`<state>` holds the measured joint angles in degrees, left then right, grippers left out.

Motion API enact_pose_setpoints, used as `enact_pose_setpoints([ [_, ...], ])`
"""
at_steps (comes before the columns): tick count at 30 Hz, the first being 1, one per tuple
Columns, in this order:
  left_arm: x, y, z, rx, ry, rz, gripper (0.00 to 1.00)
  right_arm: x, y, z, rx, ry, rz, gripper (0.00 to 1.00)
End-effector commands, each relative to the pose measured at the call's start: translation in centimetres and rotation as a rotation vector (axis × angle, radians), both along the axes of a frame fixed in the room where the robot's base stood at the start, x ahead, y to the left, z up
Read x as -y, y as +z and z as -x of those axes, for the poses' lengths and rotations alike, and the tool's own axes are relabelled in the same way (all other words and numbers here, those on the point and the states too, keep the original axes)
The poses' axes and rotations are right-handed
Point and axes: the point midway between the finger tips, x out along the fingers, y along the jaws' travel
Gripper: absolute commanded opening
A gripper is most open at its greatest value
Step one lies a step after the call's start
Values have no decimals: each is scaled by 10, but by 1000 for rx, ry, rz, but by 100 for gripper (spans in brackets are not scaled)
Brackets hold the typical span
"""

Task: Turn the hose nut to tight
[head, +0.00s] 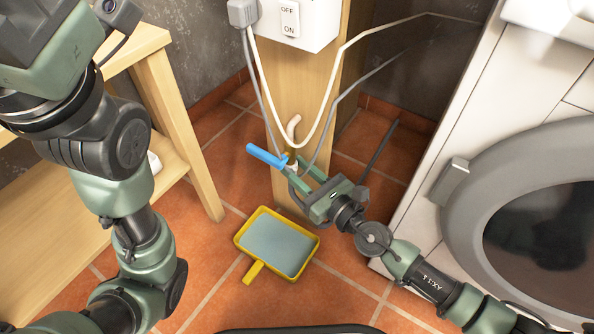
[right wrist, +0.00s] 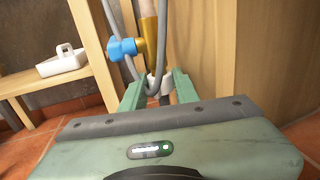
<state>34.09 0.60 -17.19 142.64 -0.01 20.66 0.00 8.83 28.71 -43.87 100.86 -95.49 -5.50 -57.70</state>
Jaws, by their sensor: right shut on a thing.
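The pale hose nut (right wrist: 157,84) sits below the brass valve, on a wooden post. My right gripper (right wrist: 158,92) is shut on it, one green finger on each side. In the head view the nut (head: 292,169) is small and partly hidden by my right gripper (head: 299,175). The valve has a blue lever (head: 265,156) pointing left; it also shows in the right wrist view (right wrist: 124,48). A grey hose (right wrist: 130,75) loops close by the nut. My left arm fills the left side of the head view, but its fingers do not show.
A yellow tray (head: 241,238) with a grey-blue inside lies on the tiled floor below the valve. A wooden shelf (head: 165,95) stands left, a washing machine (head: 455,110) right.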

Motion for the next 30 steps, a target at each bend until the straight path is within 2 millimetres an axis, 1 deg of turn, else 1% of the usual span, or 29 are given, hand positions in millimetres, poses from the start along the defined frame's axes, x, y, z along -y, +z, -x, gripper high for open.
enact_pose_setpoints([
  [5, 0, 0, 0, 0, 0, 0, 36, 0, -1, 1, -3, 1, 1, 0],
  [6, 0, 0, 0, 0, 0, 0, 36, 0, -1, 1, -3, 1, 1, 38],
  [7, 0, 0, 0, 0, 0, 0, 36, 0, -1, 1, -3, 1, 1, 46],
  [8, 0, 0, 0, 0, 0, 0, 36, 0, -1, 1, -2, 0, 2, 52],
  [26, 0, 0, 0, -1, -1, 0, 36, 3, 1, -2, 3, -8, 0, 52],
  [30, -1, 5, 0, -2, 0, 1, 36, 2, 3, -2, 2, -22, -2, 52],
])
